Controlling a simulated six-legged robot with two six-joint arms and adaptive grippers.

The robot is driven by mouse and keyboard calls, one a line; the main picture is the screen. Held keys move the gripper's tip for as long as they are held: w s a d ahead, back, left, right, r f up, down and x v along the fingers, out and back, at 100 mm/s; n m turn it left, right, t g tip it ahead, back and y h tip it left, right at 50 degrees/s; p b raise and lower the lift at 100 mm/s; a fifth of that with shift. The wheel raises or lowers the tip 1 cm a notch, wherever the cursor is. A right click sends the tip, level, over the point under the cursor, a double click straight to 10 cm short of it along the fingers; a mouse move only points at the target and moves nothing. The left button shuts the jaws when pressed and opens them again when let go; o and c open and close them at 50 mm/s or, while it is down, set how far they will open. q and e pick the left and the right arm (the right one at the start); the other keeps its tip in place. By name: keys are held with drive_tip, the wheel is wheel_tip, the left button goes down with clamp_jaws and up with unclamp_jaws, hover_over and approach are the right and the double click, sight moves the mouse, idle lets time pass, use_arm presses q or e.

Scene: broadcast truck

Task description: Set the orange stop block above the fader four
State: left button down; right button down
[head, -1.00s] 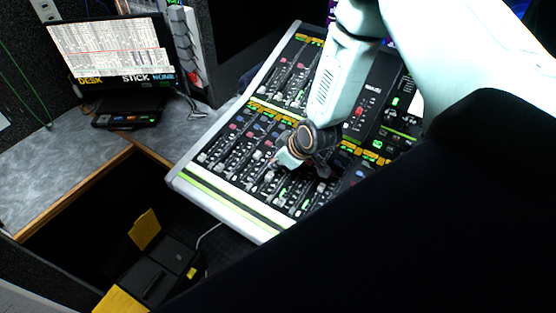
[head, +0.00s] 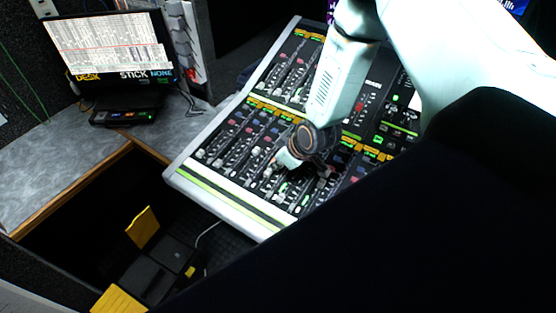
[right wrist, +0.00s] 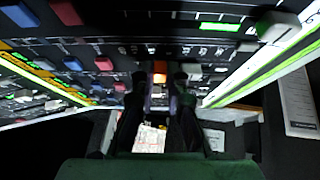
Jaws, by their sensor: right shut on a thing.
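The mixing console (head: 228,212) lies tilted in the middle of the head view, with rows of faders. My right gripper (head: 298,166) is low over the console's front fader bank, and its fingertips are largely hidden by the wrist. In the right wrist view its dark fingers (right wrist: 157,84) are shut on a small orange block (right wrist: 160,67), which shows between the tips, close to the fader panel. The block cannot be made out in the head view. Fader four cannot be told apart from its neighbours, and I cannot tell whether the block touches the panel. My left gripper is not in view.
Grey and coloured fader caps stand close around the gripper. A monitor (head: 108,45) stands on the grey desk (head: 45,165) at the left. A black and yellow case (head: 150,270) sits below the console's front edge. My dark body part covers the lower right.

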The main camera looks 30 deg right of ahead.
drive_tip(key=c, duration=1.3)
unclamp_jaws()
drive_tip(key=v, duration=1.2)
drive_tip(key=shift+a, duration=0.1)
